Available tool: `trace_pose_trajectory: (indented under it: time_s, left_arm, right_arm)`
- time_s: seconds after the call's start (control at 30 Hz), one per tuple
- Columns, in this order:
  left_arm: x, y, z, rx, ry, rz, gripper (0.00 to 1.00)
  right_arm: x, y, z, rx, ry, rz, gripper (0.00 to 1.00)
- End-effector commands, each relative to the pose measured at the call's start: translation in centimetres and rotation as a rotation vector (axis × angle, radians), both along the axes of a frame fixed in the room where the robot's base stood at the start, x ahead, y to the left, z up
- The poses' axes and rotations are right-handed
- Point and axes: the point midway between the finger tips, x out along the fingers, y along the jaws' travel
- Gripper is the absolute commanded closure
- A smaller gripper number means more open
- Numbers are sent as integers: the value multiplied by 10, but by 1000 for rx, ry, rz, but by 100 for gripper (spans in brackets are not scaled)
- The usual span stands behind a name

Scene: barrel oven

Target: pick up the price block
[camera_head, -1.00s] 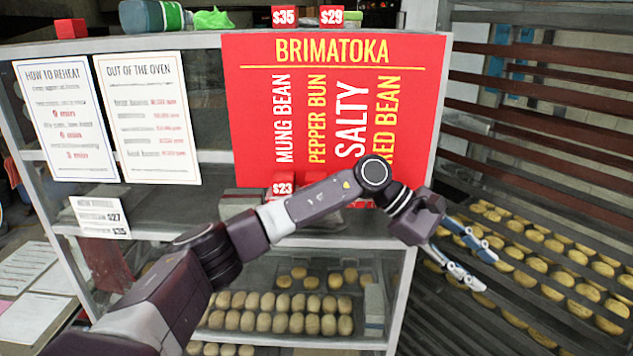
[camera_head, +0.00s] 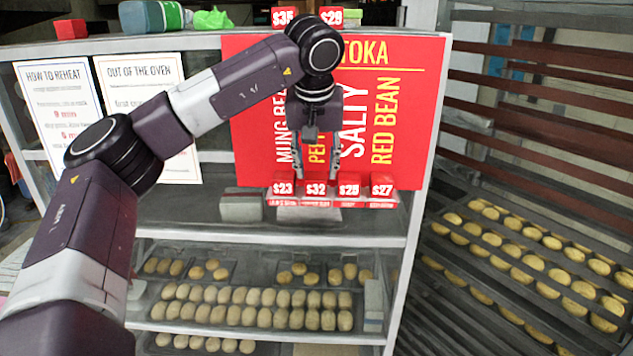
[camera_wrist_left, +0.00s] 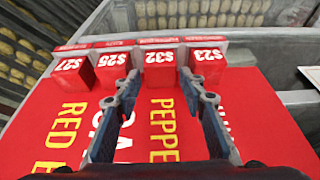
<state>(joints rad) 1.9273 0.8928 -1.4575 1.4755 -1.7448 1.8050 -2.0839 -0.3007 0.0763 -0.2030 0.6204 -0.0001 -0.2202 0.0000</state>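Four red price blocks stand in a row at the foot of the red sign: $23 (camera_head: 283,189), $32 (camera_head: 316,189), $25 (camera_head: 349,189) and $27 (camera_head: 382,189). My left gripper (camera_head: 318,174) points down in front of the sign, open and empty, just above the $32 block. In the left wrist view, my gripper (camera_wrist_left: 160,78) has its fingertips on either side of the $32 block (camera_wrist_left: 160,66), with the $25 block (camera_wrist_left: 111,66) and $23 block (camera_wrist_left: 207,64) just outside. Contact cannot be told. More price blocks, $35 (camera_head: 285,16) and $29 (camera_head: 331,15), sit on top.
The red sign (camera_head: 410,110) stands close behind the gripper. A grey box (camera_head: 241,207) lies left of the row. Shelves of buns (camera_head: 265,297) are below, and a slatted rack (camera_head: 520,240) is at right. The shelf left of the grey box looks clear.

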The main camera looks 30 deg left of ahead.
Motion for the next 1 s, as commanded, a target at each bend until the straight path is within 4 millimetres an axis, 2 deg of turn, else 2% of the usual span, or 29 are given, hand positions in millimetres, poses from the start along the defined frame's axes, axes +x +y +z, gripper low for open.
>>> trace_pose_trajectory:
  time_s: [0.1,0.27,0.53,0.57,0.8,1.0]
  left_arm:
    - [5,6,-14,1,4,2,62]
    - [12,9,-34,-1,2,1,62]
    - [14,9,-40,-3,-2,1,62]
    - [14,9,-40,-3,-2,1,63]
    - [14,9,-40,-3,-2,1,90]
    - [14,9,-39,-3,-2,1,92]
  right_arm:
    - [0,-3,15,-4,-1,0,60]
    - [1,-6,20,-7,-1,-2,60]
    - [1,-7,19,-8,-1,-3,60]
    - [1,-7,19,-8,-1,-3,60]
    - [1,-6,20,-8,-1,-3,60]
    - [1,-6,19,-7,-1,-3,60]
